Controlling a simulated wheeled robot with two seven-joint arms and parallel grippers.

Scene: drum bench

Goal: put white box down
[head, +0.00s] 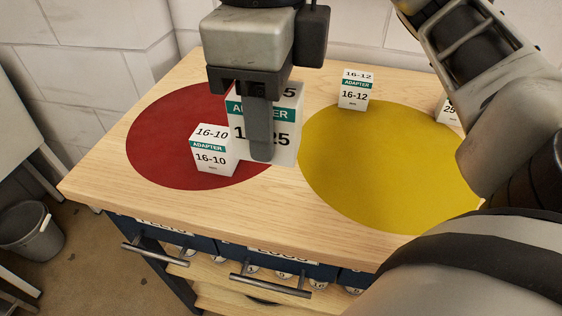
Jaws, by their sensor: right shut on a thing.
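My right gripper (260,130) points down and is shut on a white box (285,145) with a green ADAPTER band and a label ending in 25. A gripper finger covers part of its front. The held box is over the gap between the red circle (150,140) and the yellow circle (370,190), overlapping the red one's right side in the picture. I cannot tell whether its underside touches the table. My left gripper is not in view.
A white box marked 16-10 (212,155) stands on the red circle, just left of the held box. Another marked 16-12 (355,95) stands at the yellow circle's back edge. A third box (447,110) is partly hidden at right. The wooden tabletop (100,185) is bare at front left.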

